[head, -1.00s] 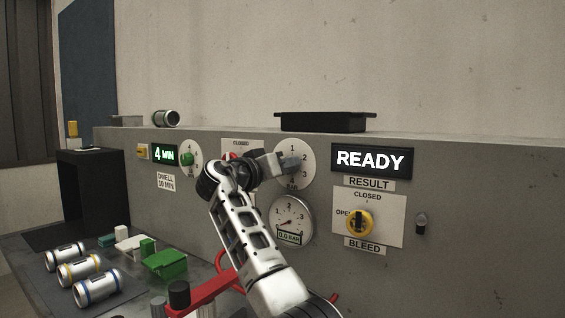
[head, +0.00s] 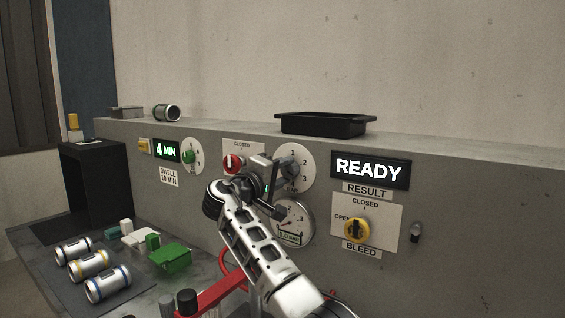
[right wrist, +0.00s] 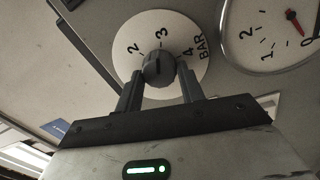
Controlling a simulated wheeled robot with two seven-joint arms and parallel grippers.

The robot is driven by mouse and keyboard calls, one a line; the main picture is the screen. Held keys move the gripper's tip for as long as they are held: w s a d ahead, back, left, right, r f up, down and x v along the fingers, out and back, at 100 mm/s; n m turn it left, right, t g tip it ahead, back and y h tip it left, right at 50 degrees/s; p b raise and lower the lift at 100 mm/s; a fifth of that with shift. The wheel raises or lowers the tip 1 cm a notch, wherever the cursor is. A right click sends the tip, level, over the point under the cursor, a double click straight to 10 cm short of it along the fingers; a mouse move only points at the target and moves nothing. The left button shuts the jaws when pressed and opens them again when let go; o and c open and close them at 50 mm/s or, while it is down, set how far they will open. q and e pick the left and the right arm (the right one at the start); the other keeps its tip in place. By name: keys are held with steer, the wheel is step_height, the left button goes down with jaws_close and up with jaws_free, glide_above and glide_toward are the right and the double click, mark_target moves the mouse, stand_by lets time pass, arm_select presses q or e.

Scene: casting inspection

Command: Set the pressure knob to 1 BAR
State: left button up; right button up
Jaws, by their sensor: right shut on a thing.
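The pressure knob (right wrist: 158,68) is a dark round knob on a white dial (right wrist: 190,42) marked 2, 3 and 4 BAR in the right wrist view. The 1 mark is not visible there. A line on the knob points between 2 and 3, seemingly nearer 3. My right gripper (right wrist: 160,88) has a finger on each side of the knob and is shut on it. In the head view the right gripper (head: 284,172) covers part of the dial (head: 307,168). My left gripper is not in view.
A pressure gauge (head: 305,222) reading 0.0 BAR sits below the dial. A red knob (head: 232,163) is to the left, a READY display (head: 371,170) and yellow bleed knob (head: 357,229) to the right. A black tray (head: 322,124) stands on the ledge. Several cylinders lie on the bench.

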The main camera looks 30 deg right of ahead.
steer(key=shift+r+n+p, duration=0.15)
steer(key=shift+n+p, duration=0.45)
steer(key=shift+n, duration=0.4)
steer(key=n, duration=0.2)
steer(key=n+p, duration=0.1)
steer(key=n, duration=0.1)
steer(key=shift+f+t, duration=0.2)
steer(key=shift+t, duration=0.1)
steer(key=n, duration=0.5)
steer(key=shift+f+n, duration=0.1)
steer(key=shift+n, duration=0.2)
steer(key=n+y, duration=0.1)
steer(key=n, duration=0.5)
steer(key=shift+s+n, duration=0.15)
steer(key=shift+n, duration=0.15)
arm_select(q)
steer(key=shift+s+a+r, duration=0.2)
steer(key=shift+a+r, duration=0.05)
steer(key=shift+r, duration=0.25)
arm_select(e)
steer(key=n, duration=0.5)
steer(key=shift+s+n+t, duration=0.1)
steer(key=shift+n+t, duration=0.2)
steer(key=shift+f, duration=0.1)
steer(key=o, duration=1)
steer(key=shift+c, duration=0.2)
